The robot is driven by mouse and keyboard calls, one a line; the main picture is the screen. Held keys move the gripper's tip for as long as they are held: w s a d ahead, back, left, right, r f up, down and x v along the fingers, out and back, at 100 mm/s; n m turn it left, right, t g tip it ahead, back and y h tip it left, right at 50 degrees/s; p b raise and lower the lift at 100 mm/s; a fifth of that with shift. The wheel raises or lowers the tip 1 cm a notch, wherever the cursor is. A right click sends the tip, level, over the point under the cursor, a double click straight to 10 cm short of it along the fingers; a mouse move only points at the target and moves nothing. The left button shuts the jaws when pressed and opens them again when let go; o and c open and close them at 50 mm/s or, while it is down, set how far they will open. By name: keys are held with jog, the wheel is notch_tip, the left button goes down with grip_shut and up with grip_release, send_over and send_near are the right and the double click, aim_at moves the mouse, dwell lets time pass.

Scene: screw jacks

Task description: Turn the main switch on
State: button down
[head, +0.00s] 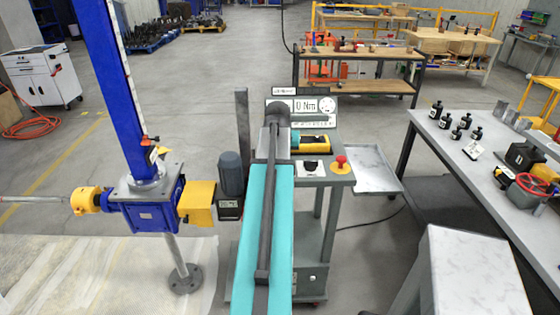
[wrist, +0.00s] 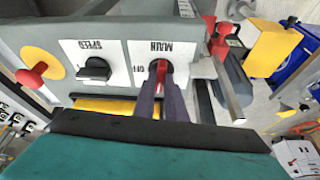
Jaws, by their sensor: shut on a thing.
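The main switch (wrist: 162,70) is a red knob on a white plate lettered MAIN and OFF, seen upside down in the wrist view. My gripper (wrist: 160,84) has its two dark fingers closed on either side of the red knob. The fingers cover part of the knob and of its plate, so its exact turn angle is hard to tell. In the head view my arm hides the main switch. The display (head: 305,106) above the panel reads 0 Nm.
Beside the main switch is a black SPEED knob (wrist: 95,70), then a red mushroom button (wrist: 33,75) on a yellow disc. A blue screw jack (head: 150,205) with a motor (head: 232,175) stands left of the panel. A grey bench (head: 475,165) stands at the right.

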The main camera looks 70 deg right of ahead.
jog(key=shift+s+f+n, duration=0.1)
jog(key=shift+s+n, duration=0.2)
jog(key=shift+n, duration=0.3)
jog(key=c, duration=1.8)
grip_release()
jog(key=shift+c, duration=0.2)
jog(key=shift+o, duration=0.2)
jog(key=shift+w, duration=0.1)
jog(key=shift+r+t, duration=0.3)
jog(key=b+v, duration=0.3)
jog(key=v, duration=1)
jog(key=shift+r, duration=0.2)
